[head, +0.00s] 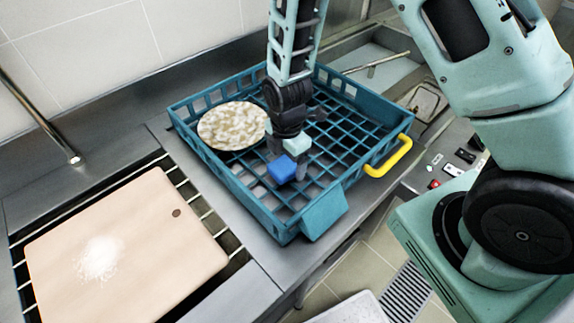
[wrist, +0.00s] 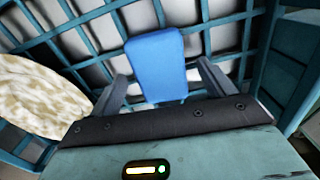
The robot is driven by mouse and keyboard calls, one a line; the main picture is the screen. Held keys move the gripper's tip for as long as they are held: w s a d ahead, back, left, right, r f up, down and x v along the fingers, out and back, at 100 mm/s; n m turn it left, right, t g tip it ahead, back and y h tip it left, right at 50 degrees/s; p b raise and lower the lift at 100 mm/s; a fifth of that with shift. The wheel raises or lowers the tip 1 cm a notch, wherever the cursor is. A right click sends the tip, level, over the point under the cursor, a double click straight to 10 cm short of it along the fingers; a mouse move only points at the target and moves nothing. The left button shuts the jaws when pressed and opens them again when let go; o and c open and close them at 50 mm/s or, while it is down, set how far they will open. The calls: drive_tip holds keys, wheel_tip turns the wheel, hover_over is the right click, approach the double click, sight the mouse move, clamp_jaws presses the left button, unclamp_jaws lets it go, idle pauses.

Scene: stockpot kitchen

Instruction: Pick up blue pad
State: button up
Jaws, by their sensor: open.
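The blue pad (head: 282,169) is a small blue block in the teal crate (head: 262,226). In the wrist view the blue pad (wrist: 156,64) stands out between and just beyond the two fingertips. My gripper (head: 292,165) reaches down into the crate from above, right at the pad. In the wrist view my gripper (wrist: 160,88) is open, with one grey finger on each side of the pad and gaps beside it. The pad's near end is hidden behind the gripper's dark edge.
A round speckled plate (head: 232,126) lies in the crate left of my gripper; it also shows in the wrist view (wrist: 38,100). The crate has raised walls and a yellow handle (head: 389,158). A cutting board (head: 135,250) with white powder lies to the left.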

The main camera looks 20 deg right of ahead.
sight(287, 163)
drive_tip(key=c, duration=1.1)
drive_tip(key=shift+r, duration=0.15)
wheel_tip(287, 163, up, 10)
drive_tip(key=shift+f+b, duration=0.1)
drive_tip(key=shift+b, duration=0.8)
drive_tip(key=o, duration=0.5)
drive_tip(key=shift+c, duration=0.2)
drive_tip(key=c, duration=0.3)
drive_tip(key=shift+s, duration=0.1)
drive_tip(key=shift+c, duration=0.2)
